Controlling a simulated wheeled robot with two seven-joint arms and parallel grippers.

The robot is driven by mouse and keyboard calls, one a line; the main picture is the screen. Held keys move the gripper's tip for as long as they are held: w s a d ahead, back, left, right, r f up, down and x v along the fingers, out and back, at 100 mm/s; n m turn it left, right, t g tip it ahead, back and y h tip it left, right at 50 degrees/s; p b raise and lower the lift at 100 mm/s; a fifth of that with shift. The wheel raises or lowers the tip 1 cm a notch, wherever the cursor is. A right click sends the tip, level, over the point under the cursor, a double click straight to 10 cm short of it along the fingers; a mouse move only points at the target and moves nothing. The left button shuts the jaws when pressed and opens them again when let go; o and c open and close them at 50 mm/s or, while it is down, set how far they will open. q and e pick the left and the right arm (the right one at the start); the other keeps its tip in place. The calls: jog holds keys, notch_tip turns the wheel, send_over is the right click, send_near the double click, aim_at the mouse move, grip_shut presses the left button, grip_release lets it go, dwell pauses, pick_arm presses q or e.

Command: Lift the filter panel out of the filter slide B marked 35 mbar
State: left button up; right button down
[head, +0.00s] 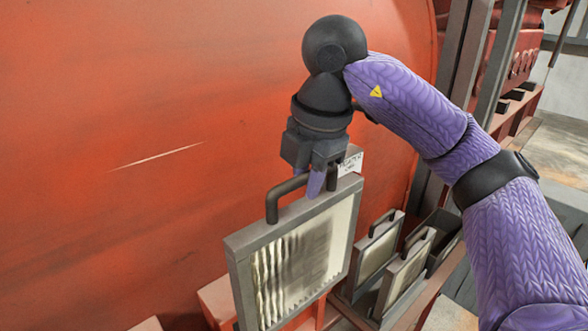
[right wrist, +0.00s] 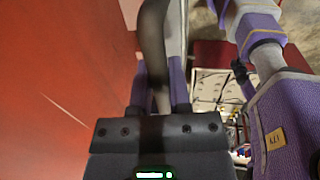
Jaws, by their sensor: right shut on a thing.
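The filter panel (head: 296,258) has a grey frame, pale pleated media with a dark dirty patch, and a black bar handle (head: 272,204) on top. My right gripper (head: 317,182) is above the panel, its purple fingers shut on the handle. In the right wrist view the dark handle (right wrist: 153,50) runs between the two fingers. The panel stands upright, slightly turned. Its lower edge is cut off by the picture, so I cannot tell whether it is clear of its slide. A white label (head: 350,164) shows behind the gripper, its text too small to read. My left gripper is not in view.
Two smaller panels with black handles, a nearer one (head: 402,276) and a farther one (head: 372,254), stand in slides at the right. A large red-orange curved body (head: 120,110) rises close behind the panel. Grey uprights (head: 466,50) stand at the back right.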

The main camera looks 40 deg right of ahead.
jog(key=s, duration=0.9)
jog(key=shift+d+b, duration=0.35)
jog(key=shift+b, duration=0.1)
